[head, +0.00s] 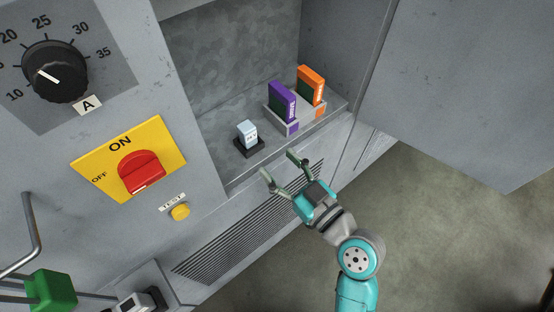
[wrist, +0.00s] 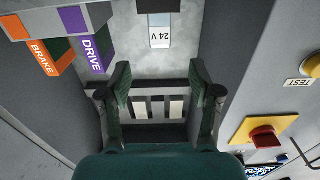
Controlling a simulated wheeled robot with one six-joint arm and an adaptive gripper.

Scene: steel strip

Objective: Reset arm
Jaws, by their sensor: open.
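My gripper (head: 279,164) is open and empty in the head view. It is in front of the open compartment's lower front edge, with its fingers pointing toward the compartment. In the wrist view my gripper (wrist: 158,75) also shows wide open, its two dark green fingers apart. A pale 24 V block (head: 248,130) stands in a black base inside the compartment. The block (wrist: 161,38) also appears beyond the fingers in the wrist view, apart from them.
A purple DRIVE module (head: 283,102) and an orange BRAKE module (head: 311,86) stand in grey holders to the right. The red switch (head: 141,171), yellow TEST button (head: 180,211), black dial (head: 54,71) and green handle (head: 50,290) are left. Open floor (head: 440,235) lies right.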

